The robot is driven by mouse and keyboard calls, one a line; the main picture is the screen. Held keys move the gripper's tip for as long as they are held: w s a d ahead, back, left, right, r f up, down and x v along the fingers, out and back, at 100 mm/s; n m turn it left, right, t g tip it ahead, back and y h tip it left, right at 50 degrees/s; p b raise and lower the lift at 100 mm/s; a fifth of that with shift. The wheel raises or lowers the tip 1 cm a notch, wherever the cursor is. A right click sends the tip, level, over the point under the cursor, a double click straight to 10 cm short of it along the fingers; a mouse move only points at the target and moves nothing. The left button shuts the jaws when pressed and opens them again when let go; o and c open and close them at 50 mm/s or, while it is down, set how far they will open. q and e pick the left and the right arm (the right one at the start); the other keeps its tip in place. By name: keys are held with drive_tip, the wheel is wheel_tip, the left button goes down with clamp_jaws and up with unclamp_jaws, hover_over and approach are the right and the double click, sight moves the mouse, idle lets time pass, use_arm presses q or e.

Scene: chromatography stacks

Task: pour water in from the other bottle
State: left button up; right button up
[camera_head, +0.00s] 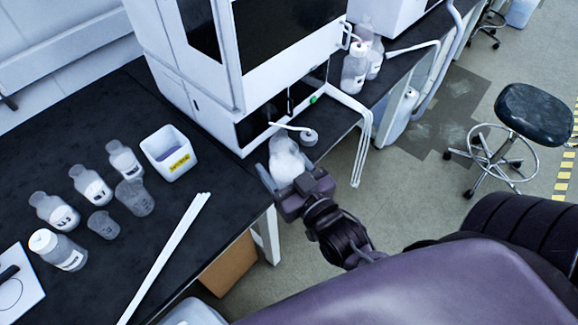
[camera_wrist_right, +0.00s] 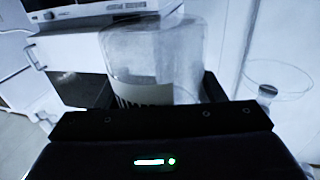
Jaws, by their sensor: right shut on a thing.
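My right gripper (camera_head: 290,188) is shut on a clear bottle (camera_head: 285,158) at the bench's right edge, in front of the white instrument stack (camera_head: 215,95). In the right wrist view the bottle (camera_wrist_right: 150,50) stands between the dark fingers (camera_wrist_right: 160,100), its label partly hidden by the gripper. A grey cap with a white tube (camera_head: 309,137) is just beyond the bottle. Several labelled clear bottles stand at the left of the bench, including a white-capped one (camera_head: 62,252) and others (camera_head: 92,187) without visible caps. The water level in them is unclear. My left gripper is out of view.
A white bin with a yellow label (camera_head: 170,160), small beakers (camera_head: 103,224) and long white rods (camera_head: 165,258) are on the black bench (camera_head: 150,215). Two bottles (camera_head: 354,70) stand behind, right of the stack. A stool (camera_head: 535,112) is on the floor at right.

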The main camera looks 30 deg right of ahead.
drive_tip(key=w+a+f+n+y+b, duration=0.35)
drive_tip(key=f+b, duration=0.25)
drive_tip(key=f, duration=0.3)
use_arm(q)
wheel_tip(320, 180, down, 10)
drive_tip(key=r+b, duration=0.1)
drive_tip(key=b, duration=0.1)
use_arm(e)
drive_tip(key=w+d+f+n+g+y, duration=0.25)
drive_tip(key=w+y, duration=0.25)
drive_tip(key=w, duration=0.4)
use_arm(q)
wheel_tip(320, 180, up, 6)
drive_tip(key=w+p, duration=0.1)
drive_tip(key=p, duration=0.6)
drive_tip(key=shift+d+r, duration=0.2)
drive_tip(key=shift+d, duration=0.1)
use_arm(e)
drive_tip(key=r+m, duration=0.1)
drive_tip(key=m, duration=0.1)
drive_tip(key=d+r+m, duration=0.1)
drive_tip(key=r+m, duration=0.1)
drive_tip(key=d+r+m, duration=0.1)
drive_tip(key=shift+w+r+m+g, duration=0.35)
drive_tip(key=shift+m, duration=0.05)
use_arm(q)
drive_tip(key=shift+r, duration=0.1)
use_arm(e)
drive_tip(key=shift+h, duration=0.25)
